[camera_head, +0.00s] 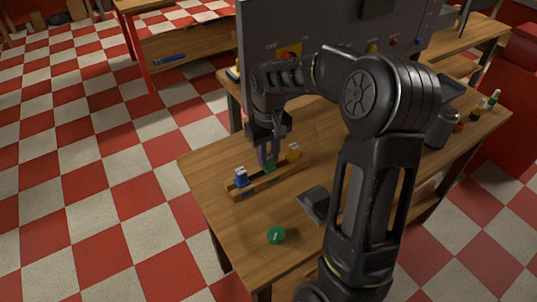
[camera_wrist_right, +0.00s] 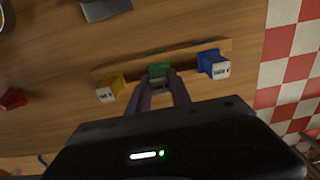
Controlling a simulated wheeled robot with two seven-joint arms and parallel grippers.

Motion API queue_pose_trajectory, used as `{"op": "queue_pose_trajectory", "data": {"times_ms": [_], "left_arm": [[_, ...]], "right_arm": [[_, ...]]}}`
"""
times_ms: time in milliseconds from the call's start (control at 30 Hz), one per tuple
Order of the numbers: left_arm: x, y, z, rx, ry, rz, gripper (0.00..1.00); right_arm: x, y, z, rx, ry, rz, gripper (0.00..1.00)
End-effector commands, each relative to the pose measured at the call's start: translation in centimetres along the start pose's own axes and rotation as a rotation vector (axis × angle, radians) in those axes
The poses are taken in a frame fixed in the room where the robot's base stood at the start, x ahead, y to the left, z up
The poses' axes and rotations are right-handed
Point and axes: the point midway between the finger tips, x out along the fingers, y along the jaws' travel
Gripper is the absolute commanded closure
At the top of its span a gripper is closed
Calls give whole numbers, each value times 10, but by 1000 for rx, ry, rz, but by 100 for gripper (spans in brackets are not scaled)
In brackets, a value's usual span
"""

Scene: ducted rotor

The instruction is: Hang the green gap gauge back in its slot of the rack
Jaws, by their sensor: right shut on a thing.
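The wooden rack (camera_head: 240,190) stands on the bench near its left edge; it also shows in the right wrist view (camera_wrist_right: 190,56). My right gripper (camera_head: 266,158) is over the middle of the rack, pointing down. In the right wrist view its fingers (camera_wrist_right: 160,88) are shut on the green gap gauge (camera_wrist_right: 159,70), which sits between the blue and yellow gauges at the rack. The head view shows a bit of its green (camera_head: 270,164). I cannot tell whether it is fully seated in the slot. My left gripper is not in view.
A blue gauge (camera_head: 241,177) and a yellow gauge (camera_head: 294,152) stand in the rack on either side. A green round thing (camera_head: 276,235) and a dark grey tray (camera_head: 314,203) are on the bench. A grey panel (camera_head: 300,30) rises behind.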

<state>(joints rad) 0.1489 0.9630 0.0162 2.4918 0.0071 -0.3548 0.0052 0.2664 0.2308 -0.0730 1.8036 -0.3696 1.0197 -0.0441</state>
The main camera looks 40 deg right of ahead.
Motion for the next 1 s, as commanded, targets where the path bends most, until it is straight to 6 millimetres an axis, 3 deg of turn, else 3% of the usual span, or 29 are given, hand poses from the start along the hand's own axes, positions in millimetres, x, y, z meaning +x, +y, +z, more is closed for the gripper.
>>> {"op": "queue_pose_trajectory", "data": {"times_ms": [1000], "left_arm": [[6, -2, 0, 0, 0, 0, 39]], "right_arm": [[9, 0, 0, 0, 0, 0, 100]]}}
